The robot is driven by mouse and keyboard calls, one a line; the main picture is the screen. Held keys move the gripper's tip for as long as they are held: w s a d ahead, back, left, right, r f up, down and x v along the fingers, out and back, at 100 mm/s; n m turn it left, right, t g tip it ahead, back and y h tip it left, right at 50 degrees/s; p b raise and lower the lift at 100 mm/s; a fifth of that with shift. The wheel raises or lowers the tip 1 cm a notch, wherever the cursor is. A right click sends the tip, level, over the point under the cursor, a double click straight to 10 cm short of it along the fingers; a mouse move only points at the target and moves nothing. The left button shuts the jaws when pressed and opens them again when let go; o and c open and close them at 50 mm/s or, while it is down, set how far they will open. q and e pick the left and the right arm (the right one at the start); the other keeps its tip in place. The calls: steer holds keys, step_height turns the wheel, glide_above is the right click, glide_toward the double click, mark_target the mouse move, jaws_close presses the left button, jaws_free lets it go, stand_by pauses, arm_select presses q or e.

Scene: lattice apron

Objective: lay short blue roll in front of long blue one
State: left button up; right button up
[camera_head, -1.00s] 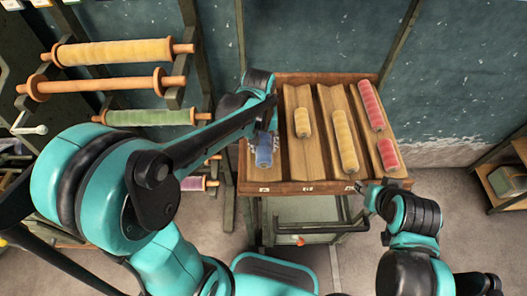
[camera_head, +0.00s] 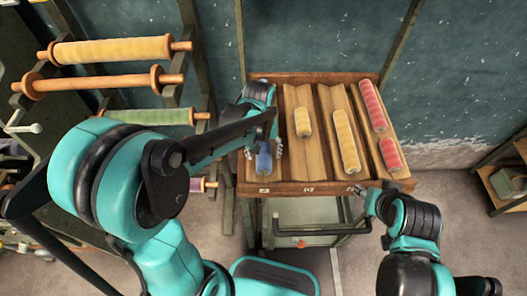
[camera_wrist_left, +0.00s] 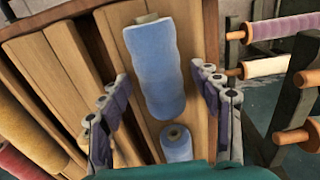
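A short blue roll (camera_head: 264,160) lies near the front end of the leftmost channel of the sloped wooden tray (camera_head: 330,188). In the left wrist view the short blue roll (camera_wrist_left: 155,70) sits between the spread fingers, with gaps on both sides. A second blue roll (camera_wrist_left: 177,145), apparently the long one, lies behind it in the same channel. Its far part is hidden by my palm, and in the head view my arm covers it. My left gripper (camera_head: 263,150) is open around the short roll. My right gripper (camera_head: 358,192) is off the tray's front right corner; its fingers are unclear.
A short yellow roll (camera_head: 303,122) and a long yellow roll (camera_head: 345,140) lie in the middle channels. A long red roll (camera_head: 373,105) and a short red roll (camera_head: 391,154) share the right channel. A rack with yellow (camera_head: 110,50) and green rolls stands left.

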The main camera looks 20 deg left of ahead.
arm_select(q)
steer(key=shift+r, duration=0.3)
step_height(320, 180, up, 12)
steer(key=p, duration=0.4)
steer(key=m+t, duration=0.3)
steer(key=t, duration=0.4)
glide_toward(262, 152)
steer(key=s+a+r, duration=0.4)
steer(key=r, duration=0.1)
steer(key=shift+f, duration=0.25)
step_height(262, 152, down, 6)
steer(key=b, duration=0.5)
steer(key=shift+b, duration=0.35)
